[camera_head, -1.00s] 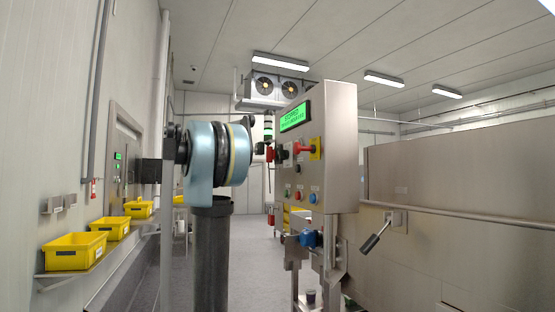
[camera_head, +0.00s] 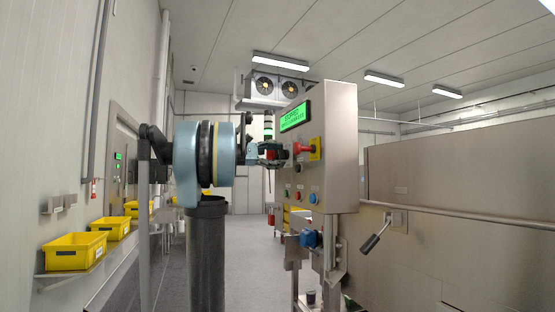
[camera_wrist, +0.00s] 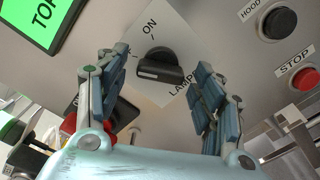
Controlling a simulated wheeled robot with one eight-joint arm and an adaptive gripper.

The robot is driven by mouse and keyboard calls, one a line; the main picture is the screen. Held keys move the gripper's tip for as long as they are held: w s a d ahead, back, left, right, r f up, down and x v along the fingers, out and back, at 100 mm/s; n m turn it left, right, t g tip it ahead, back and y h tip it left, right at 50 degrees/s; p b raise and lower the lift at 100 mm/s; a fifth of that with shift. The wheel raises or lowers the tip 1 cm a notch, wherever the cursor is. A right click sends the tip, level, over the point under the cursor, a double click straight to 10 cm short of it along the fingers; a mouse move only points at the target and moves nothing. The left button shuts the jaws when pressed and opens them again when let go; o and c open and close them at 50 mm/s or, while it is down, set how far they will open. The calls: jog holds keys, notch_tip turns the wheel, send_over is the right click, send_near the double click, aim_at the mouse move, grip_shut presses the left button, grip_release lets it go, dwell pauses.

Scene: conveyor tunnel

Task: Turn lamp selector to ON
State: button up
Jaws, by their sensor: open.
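The lamp selector (camera_wrist: 160,68) is a black knob with a pale stripe on its grip. It sits on a tilted white label plate (camera_wrist: 172,25) marked ON and LAMP. My gripper (camera_wrist: 162,72) is open, with one blue-grey finger on each side of the knob and visible gaps between. No contact shows. In the head view my gripper (camera_head: 266,150) is in front of the grey control panel (camera_head: 335,150), close to its face. I cannot make out the selector there. The left finger hides part of the panel in the wrist view.
A green display (camera_head: 295,116), a red-and-yellow switch (camera_head: 311,148) and several buttons share the panel. In the wrist view the black HOOD button (camera_wrist: 279,22) and red STOP button (camera_wrist: 303,78) are right of my fingers. Yellow bins (camera_head: 75,251) line the left wall.

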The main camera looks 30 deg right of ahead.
jog(key=shift+s+d, duration=0.15)
jog(key=shift+d, duration=0.5)
jog(key=shift+c, duration=0.3)
jog(key=c, duration=1)
jog(key=shift+m, duration=0.4)
jog(key=m, duration=0.5)
jog(key=shift+m, duration=0.3)
jog(key=m, duration=0.5)
jog(key=shift+m, duration=0.4)
